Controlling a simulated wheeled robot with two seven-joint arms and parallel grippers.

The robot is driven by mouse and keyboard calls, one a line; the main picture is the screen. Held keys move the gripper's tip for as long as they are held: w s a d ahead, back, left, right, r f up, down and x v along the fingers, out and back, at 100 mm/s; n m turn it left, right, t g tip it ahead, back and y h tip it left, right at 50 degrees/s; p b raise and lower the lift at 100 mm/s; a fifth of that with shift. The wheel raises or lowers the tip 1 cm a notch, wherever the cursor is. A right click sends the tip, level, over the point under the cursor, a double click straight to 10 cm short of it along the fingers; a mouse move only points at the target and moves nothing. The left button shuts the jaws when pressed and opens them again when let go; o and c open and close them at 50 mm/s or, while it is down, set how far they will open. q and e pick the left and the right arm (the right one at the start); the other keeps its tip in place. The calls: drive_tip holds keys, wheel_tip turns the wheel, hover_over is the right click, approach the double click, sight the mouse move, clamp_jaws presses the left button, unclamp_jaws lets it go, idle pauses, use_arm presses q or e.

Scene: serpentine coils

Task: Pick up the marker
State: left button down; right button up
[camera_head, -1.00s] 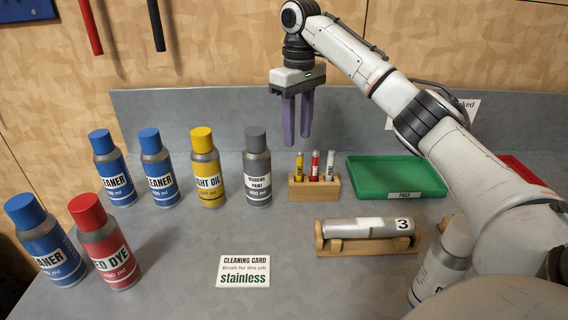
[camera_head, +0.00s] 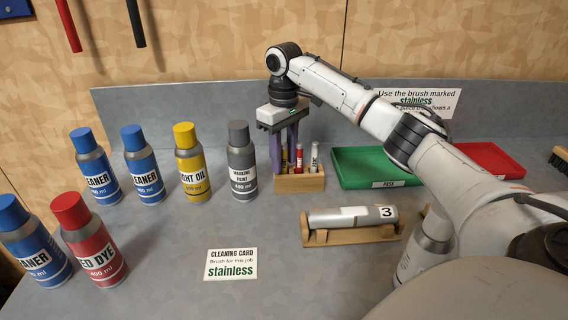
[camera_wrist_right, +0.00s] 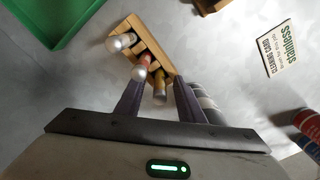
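A small wooden rack (camera_head: 300,184) holds three upright markers: a yellow one (camera_head: 284,160), a red one (camera_head: 299,158) and a white one (camera_head: 314,157). My right gripper (camera_head: 284,168) points down at the rack's left end, its purple fingers partly hiding the yellow marker. In the right wrist view the open fingers (camera_wrist_right: 158,94) stand apart, with the yellow marker's end (camera_wrist_right: 160,98) between them. The red marker (camera_wrist_right: 143,68) and white marker (camera_wrist_right: 122,42) lie farther along the rack (camera_wrist_right: 155,45). I cannot tell whether a finger touches any marker. My left gripper is out of view.
A grey marking paint can (camera_head: 242,165) stands just left of the rack, beside a yellow can (camera_head: 190,165). A green tray (camera_head: 365,165) is right of it. A metal tube on a wooden cradle (camera_head: 350,234) lies in front. A cleaning card (camera_head: 231,264) lies on the bench.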

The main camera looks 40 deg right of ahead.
clamp_jaws()
